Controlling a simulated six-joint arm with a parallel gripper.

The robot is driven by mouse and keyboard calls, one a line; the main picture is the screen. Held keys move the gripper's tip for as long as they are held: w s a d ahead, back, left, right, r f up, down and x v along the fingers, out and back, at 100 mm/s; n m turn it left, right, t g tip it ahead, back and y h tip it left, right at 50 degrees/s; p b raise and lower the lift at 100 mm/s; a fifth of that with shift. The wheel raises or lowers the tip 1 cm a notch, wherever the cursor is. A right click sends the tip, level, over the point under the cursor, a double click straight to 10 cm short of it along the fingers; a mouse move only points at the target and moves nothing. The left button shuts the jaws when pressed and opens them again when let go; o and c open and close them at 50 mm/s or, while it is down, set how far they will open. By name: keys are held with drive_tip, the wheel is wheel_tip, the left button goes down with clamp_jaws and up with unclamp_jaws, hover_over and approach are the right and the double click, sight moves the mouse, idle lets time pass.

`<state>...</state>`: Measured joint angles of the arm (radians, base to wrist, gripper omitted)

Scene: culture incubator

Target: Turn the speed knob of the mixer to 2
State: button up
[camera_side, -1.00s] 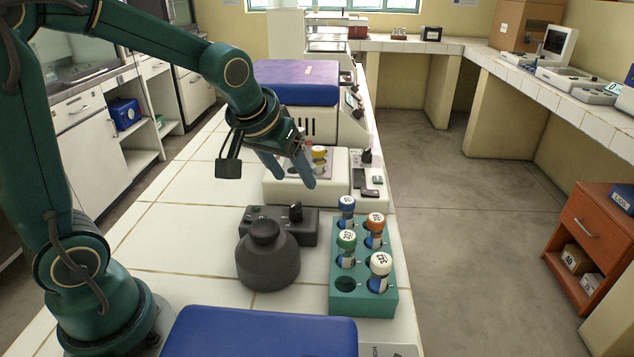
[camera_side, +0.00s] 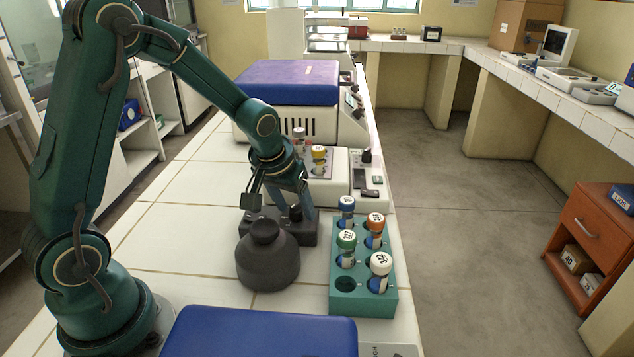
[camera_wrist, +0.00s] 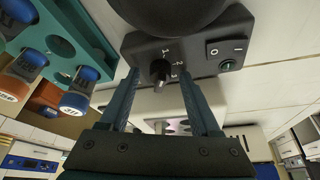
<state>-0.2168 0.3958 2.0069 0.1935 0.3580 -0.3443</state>
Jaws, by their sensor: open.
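The mixer (camera_side: 268,262) is a dark grey vortex unit with a round head, standing on the white tiled bench.
A rocker switch (camera_wrist: 225,47) marked O and I and a green light are on the same panel. A teal rack (camera_side: 362,300) with several capped tubes stands close to the right. A blue-lidded device (camera_side: 265,330) is in front; a white device (camera_side: 325,190) stands behind.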

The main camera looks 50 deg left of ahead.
clamp_jaws()
drive_tip(key=shift+m, duration=0.3)
drive_tip(key=shift+a+m+h, duration=0.1)
drive_tip(key=shift+m+h, duration=0.5)
drive_tip(key=shift+m, duration=0.7)
drive_tip(key=shift+a+m+h, duration=0.1)
drive_tip(key=shift+m+h, duration=0.5)
drive_tip(key=shift+m, duration=0.7)
drive_tip(key=m+h, duration=0.2)
drive_tip(key=m, duration=0.3)
drive_tip(key=shift+a+m, duration=0.1)
drive_tip(key=shift+m, duration=0.3)
drive_tip(key=shift+g, duration=0.3)
unclamp_jaws()
